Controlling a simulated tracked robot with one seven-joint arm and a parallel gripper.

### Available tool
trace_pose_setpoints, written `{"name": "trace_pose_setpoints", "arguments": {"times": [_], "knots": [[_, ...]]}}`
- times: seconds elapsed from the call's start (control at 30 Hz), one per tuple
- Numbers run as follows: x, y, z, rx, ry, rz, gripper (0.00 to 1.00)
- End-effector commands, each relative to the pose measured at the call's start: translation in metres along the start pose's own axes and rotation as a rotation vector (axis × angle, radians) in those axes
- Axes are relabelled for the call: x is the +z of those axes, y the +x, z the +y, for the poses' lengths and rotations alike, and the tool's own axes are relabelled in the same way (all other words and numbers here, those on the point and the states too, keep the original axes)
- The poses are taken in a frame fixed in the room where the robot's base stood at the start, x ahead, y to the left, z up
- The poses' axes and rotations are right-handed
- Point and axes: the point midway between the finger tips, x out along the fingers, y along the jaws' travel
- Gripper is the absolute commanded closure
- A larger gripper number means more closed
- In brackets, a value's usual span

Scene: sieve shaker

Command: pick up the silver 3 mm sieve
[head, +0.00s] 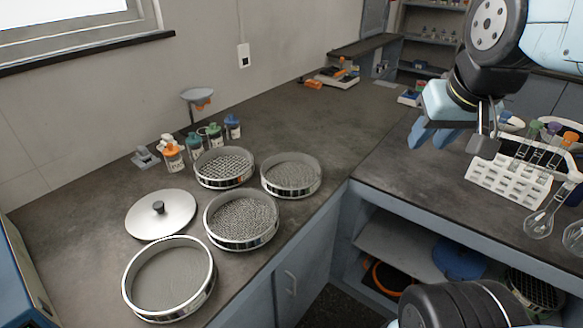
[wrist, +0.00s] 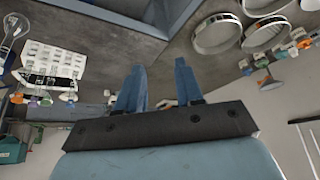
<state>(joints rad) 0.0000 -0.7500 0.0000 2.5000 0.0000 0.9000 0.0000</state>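Several round silver sieves stand on the left bench. One with a coarse open mesh (head: 225,168) is at the back left. One with a finer mesh (head: 291,176) is at the back right. A third with a medium mesh (head: 241,221) is in the middle. A fourth with a smooth, fine-looking bottom (head: 168,278) is at the front. I cannot read any size marks, so which one is 3 mm is unclear. My gripper (head: 434,137) is raised at the upper right, well away from the sieves. In the wrist view its blue fingers (wrist: 158,90) are apart with nothing between them.
A silver lid (head: 160,213) with a black knob lies left of the sieves. Several small capped bottles (head: 173,158) and a funnel stand (head: 198,99) are behind them. A white tube rack (head: 510,181) is on the right bench, near my gripper. The left bench's far part is mostly clear.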

Motion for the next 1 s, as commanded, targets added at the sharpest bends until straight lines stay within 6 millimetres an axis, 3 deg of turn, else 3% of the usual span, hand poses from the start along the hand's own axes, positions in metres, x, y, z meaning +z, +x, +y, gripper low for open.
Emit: {"name": "trace_pose_setpoints", "arguments": {"times": [0.27,0.47,0.77,1.0], "knots": [[-0.001,0.000,0.000,0.001,0.000,-0.001,0.64],[-0.022,0.015,-0.005,0.013,0.006,-0.014,0.64],[-0.081,0.073,-0.022,0.039,0.002,-0.039,0.64],[-0.120,0.133,-0.043,0.044,-0.009,-0.055,0.64]]}}
